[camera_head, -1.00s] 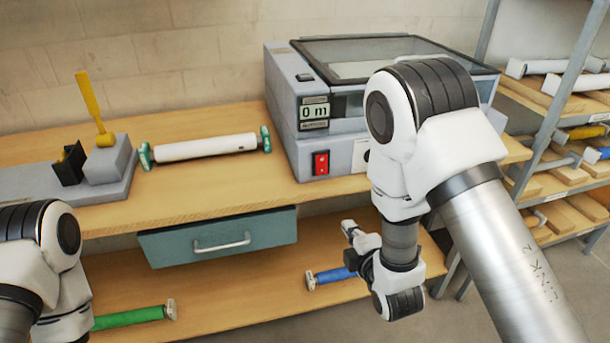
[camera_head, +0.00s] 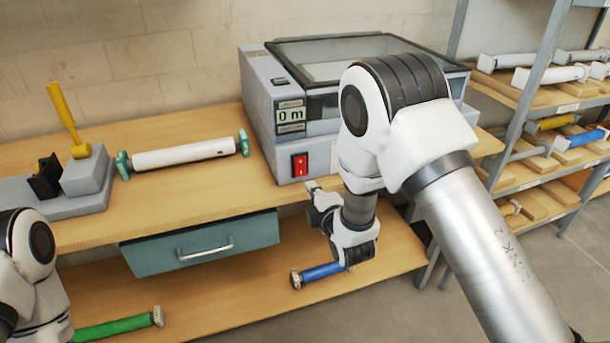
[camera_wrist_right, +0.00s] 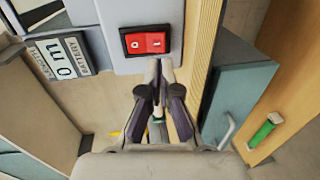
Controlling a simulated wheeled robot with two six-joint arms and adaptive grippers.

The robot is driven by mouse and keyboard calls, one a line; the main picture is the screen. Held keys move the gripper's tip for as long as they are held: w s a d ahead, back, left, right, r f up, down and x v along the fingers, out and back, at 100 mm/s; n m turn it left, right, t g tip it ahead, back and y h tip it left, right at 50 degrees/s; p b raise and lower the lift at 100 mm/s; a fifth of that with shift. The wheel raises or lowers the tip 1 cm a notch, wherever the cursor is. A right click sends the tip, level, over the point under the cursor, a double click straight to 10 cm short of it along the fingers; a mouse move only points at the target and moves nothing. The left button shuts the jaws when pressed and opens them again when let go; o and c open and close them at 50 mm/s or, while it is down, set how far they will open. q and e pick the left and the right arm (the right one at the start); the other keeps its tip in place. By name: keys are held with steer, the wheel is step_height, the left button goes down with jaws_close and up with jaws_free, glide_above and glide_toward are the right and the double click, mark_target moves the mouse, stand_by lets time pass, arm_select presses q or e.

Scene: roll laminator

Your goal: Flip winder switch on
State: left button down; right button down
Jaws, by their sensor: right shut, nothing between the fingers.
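The laminator (camera_head: 262,130) is a grey machine on the bench, with a display reading "0 m". A red rocker switch (camera_head: 299,165) sits low on its front face; it also shows in the right wrist view (camera_wrist_right: 145,40), marked O and I. I cannot tell for sure which side is pressed in. My right gripper (camera_head: 312,187) is in front of the bench edge, just below and right of the switch. In the right wrist view its closed fingertips (camera_wrist_right: 160,65) point at the switch, close below its right half. Contact is not clear. My left gripper is out of view.
A white roll (camera_head: 182,154) with green ends lies left of the laminator. A grey block with a yellow lever (camera_head: 64,112) stands further left. A teal drawer (camera_head: 200,243) hangs under the bench top. Blue (camera_head: 322,271) and green (camera_head: 112,327) rolls lie on the lower shelf.

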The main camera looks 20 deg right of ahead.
mark_target(301, 174)
steer(key=w, duration=0.4)
steer(key=w+f+p, duration=0.1)
steer(key=shift+w+a, duration=0.1)
steer(key=shift+w, duration=0.3)
